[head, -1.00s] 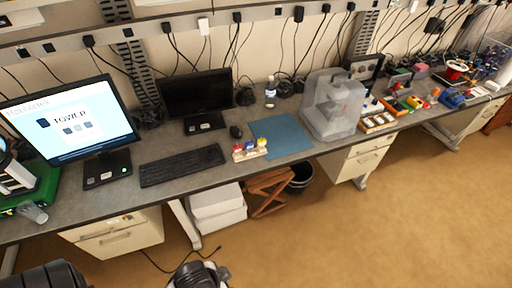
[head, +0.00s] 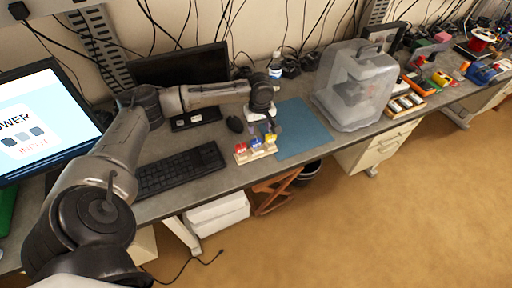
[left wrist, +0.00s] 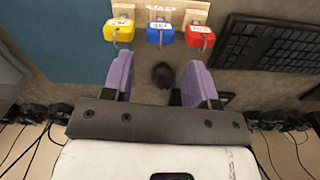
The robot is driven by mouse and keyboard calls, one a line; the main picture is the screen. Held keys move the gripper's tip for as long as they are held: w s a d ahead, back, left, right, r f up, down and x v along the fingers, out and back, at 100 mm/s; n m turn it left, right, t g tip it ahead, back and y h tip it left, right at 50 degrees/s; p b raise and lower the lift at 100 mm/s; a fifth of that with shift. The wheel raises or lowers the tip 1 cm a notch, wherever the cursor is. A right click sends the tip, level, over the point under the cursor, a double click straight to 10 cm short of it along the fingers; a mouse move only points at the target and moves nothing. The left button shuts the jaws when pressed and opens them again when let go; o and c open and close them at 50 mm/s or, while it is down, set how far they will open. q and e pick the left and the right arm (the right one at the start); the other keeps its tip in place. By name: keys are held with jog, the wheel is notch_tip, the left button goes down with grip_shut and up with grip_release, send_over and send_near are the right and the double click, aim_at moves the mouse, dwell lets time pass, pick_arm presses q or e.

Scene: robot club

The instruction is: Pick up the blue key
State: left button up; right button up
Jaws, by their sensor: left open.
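The blue key (head: 257,144) sits in a small wooden holder (head: 242,159), between a red key (head: 241,149) and a yellow key (head: 271,140). In the left wrist view the blue key (left wrist: 160,34) is in the middle, with the yellow key (left wrist: 118,30) to its left and the red key (left wrist: 200,36) to its right. My left gripper (left wrist: 160,74) is open and empty. Its purple fingers point at the holder, on either side of the blue key's line and short of it. In the head view the left gripper (head: 268,128) is above and just behind the holder. My right gripper does not show.
A blue mat (head: 302,130) lies right of the holder, and a black keyboard (head: 180,170) left of it. A mouse (head: 235,124) and a bottle (head: 275,70) are behind. A clear-covered machine (head: 355,90) stands further right.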

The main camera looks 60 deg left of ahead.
aim_at(256, 139)
pick_arm(q)
jog(key=shift+a+n, duration=0.5)
jog(key=shift+a, duration=0.35)
notch_tip(256, 139, down, 8)
jog(key=shift+a+r, duration=0.1)
jog(key=shift+r, duration=0.05)
notch_tip(256, 139, down, 4)
jog(key=shift+a+r+p, duration=0.1)
jog(key=shift+a+p, duration=0.05)
jog(key=shift+p, duration=0.3)
jog(key=shift+f, duration=0.6)
jog(key=c, duration=0.6)
jog(key=shift+o, duration=0.2)
jog(key=shift+r, duration=0.1)
